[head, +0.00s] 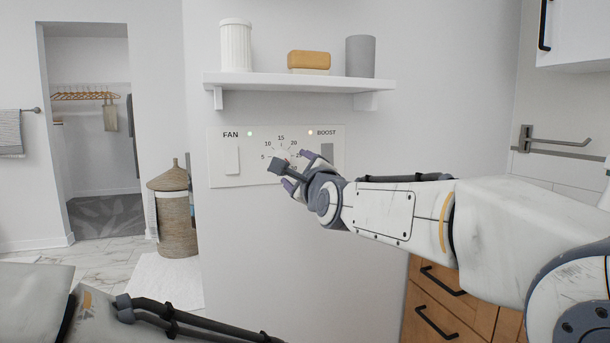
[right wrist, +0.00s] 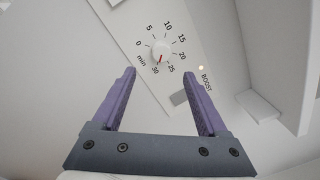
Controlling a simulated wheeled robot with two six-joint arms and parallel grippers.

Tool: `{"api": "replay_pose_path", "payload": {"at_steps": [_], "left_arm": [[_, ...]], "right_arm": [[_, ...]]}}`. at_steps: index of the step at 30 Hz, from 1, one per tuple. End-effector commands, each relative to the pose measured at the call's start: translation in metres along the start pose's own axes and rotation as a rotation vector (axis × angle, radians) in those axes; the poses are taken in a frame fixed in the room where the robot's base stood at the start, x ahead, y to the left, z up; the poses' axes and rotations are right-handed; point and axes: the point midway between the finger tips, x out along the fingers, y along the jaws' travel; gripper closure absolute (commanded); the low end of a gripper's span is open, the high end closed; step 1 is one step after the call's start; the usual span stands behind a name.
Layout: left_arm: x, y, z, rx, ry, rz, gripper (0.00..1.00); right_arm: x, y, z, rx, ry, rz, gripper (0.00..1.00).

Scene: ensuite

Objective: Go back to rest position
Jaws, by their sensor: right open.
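My right gripper (head: 298,170) is in front of the white wall panel (head: 222,176), over the lower right of its dial area. In the right wrist view its purple fingers (right wrist: 159,75) are spread apart with nothing between them. The round white dial knob (right wrist: 160,51) shows just beyond the fingertips, apart from them as far as I can see. Its red mark points between 25 and 30. In the head view the gripper hides the knob. My left arm (head: 150,312) shows at the lower left; its gripper is out of view.
A white shelf (head: 300,83) above the panel holds a ribbed white cup (head: 236,46), an orange-brown block (head: 309,61) and a grey cup (head: 360,57). Wooden drawers (head: 440,310) stand below my right arm. A wicker basket (head: 175,215) stands at the left.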

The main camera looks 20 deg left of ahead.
Motion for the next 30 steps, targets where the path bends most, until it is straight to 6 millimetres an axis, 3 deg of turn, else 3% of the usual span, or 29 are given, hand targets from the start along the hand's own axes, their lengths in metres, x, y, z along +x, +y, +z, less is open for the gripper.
{"api": "replay_pose_path", "payload": {"at_steps": [4,8,12,14,18,21,24,30], "left_arm": [[0.000,0.000,0.000,0.000,0.000,0.000,1.00],[0.000,0.000,0.000,0.000,0.000,0.000,1.00],[0.000,0.000,0.000,0.000,0.000,0.000,1.00],[0.000,0.000,0.000,0.000,0.000,0.000,1.00],[0.000,0.000,0.000,0.000,0.000,0.000,1.00],[0.000,0.000,0.000,0.000,0.000,0.000,1.00],[0.000,0.000,0.000,0.000,0.000,0.000,1.00],[0.000,0.000,0.000,0.000,0.000,0.000,1.00]], "right_arm": [[-0.008,0.011,-0.038,-0.126,0.070,0.055,0.24],[-0.034,0.035,-0.113,-0.388,0.190,0.200,0.24],[-0.088,0.068,-0.203,-0.698,0.292,0.442,0.24],[-0.117,0.083,-0.236,-0.817,0.311,0.559,0.24],[-0.194,0.119,-0.301,-1.051,0.298,0.851,0.24],[-0.247,0.141,-0.331,-1.168,0.242,1.038,0.24],[-0.288,0.158,-0.347,-1.241,0.174,1.174,0.24],[-0.351,0.184,-0.362,-1.319,0.039,1.365,0.24]]}}
